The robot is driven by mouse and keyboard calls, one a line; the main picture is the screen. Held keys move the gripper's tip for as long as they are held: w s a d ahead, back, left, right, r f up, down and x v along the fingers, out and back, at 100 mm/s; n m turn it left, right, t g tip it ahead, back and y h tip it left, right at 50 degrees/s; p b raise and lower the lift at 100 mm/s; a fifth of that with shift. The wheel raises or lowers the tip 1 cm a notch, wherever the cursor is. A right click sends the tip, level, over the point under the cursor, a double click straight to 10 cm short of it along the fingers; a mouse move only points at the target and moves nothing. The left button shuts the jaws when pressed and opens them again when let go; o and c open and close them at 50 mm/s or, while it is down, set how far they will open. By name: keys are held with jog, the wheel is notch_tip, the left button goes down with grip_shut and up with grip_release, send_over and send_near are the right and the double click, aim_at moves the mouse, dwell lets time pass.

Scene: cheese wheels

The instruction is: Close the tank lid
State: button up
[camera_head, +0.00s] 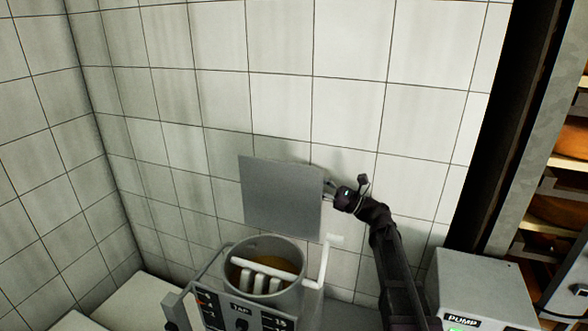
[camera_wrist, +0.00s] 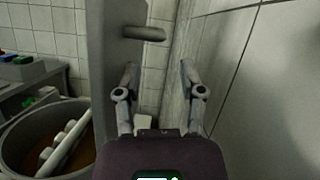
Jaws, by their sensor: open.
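The tank lid (camera_head: 281,193) is a flat grey square plate, standing raised behind the round tank (camera_head: 237,250). The tank is open at the top and holds brownish liquid and a white bar with several prongs. In the wrist view the lid (camera_wrist: 103,70) is seen nearly edge-on at left of centre, with a short dark peg (camera_wrist: 145,33) sticking out from it. My gripper (camera_head: 328,190) is at the lid's right edge in the head view. In the wrist view its two fingers (camera_wrist: 159,72) are apart with nothing between them, between the lid and the tiled wall.
The tiled wall (camera_wrist: 255,80) is close on the right of my gripper. A grey PUMP box (camera_head: 480,280) stands at lower right, beside a shelf rack (camera_head: 560,200) with orange-brown wheels. A white bent handle (camera_head: 325,262) rises right of the tank.

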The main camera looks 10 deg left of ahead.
aim_at(292, 172)
jog(key=p+x, duration=0.2)
jog(key=x, duration=0.6)
jog(key=shift+a+r+p, duration=0.15)
jog(key=shift+a+p, duration=0.15)
jog(key=shift+p, duration=0.1)
grip_shut()
jog(key=shift+d, duration=0.2)
jog(key=shift+a, duration=0.15)
jog(key=shift+s+a, duration=0.1)
jog(key=shift+s, duration=0.05)
